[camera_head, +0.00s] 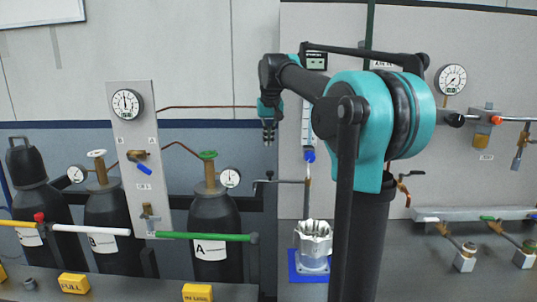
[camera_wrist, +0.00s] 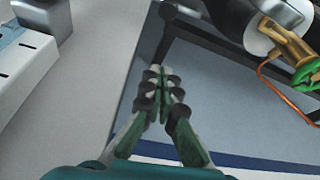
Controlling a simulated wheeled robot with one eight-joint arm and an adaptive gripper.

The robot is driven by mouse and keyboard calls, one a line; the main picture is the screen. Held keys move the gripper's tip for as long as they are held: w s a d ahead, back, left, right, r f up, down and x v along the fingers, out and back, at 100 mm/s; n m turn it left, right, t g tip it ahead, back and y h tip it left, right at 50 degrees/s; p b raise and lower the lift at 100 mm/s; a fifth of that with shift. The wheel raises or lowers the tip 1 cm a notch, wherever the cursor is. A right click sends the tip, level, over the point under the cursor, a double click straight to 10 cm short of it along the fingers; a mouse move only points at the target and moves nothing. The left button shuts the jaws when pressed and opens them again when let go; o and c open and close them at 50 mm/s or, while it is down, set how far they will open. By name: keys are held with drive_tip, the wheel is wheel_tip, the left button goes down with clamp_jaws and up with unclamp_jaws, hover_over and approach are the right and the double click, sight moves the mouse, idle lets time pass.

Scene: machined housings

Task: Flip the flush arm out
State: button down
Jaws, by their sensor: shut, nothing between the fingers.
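A thin horizontal grey arm (camera_head: 284,181) sticks out to the left from a vertical pipe (camera_head: 307,190), below a blue fitting (camera_head: 309,155), in the head view. It looks like the flush arm, though I cannot be sure. My gripper (camera_head: 269,141) hangs fingers down in front of the wall, above and left of this arm and apart from it. In the wrist view my gripper (camera_wrist: 161,72) is shut and empty, its fingertips together. No flush arm can be made out clearly in the wrist view.
Dark gas cylinders (camera_head: 215,225) with gauges stand at the left, behind a green bar (camera_head: 203,237). In the wrist view, a brass valve with a green handwheel (camera_wrist: 308,76) is at the upper right.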

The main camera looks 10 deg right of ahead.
sight(268, 172)
drive_tip(key=x, duration=0.9)
drive_tip(key=shift+s+a+f, duration=0.1)
drive_tip(key=shift+s+f, duration=0.15)
drive_tip(key=shift+s, duration=0.75)
drive_tip(key=shift+s+f, duration=0.2)
drive_tip(key=shift+s, duration=0.8)
drive_tip(key=shift+s+a+n+y, duration=0.15)
drive_tip(key=shift+s+n+y, duration=0.05)
drive_tip(key=shift+s+n, duration=0.5)
drive_tip(key=shift+s+a+n+y, duration=0.2)
drive_tip(key=shift+s+n, duration=0.3)
drive_tip(key=shift+s, duration=0.35)
drive_tip(key=s+d+n+g+y, duration=0.2)
drive_tip(key=s+d+n, duration=0.8)
drive_tip(key=s, duration=0.5)
drive_tip(key=shift+s+d+n+y, duration=0.2)
drive_tip(key=shift+s+n+y, duration=0.1)
drive_tip(key=shift+n+y, duration=0.3)
drive_tip(key=shift+d, duration=0.1)
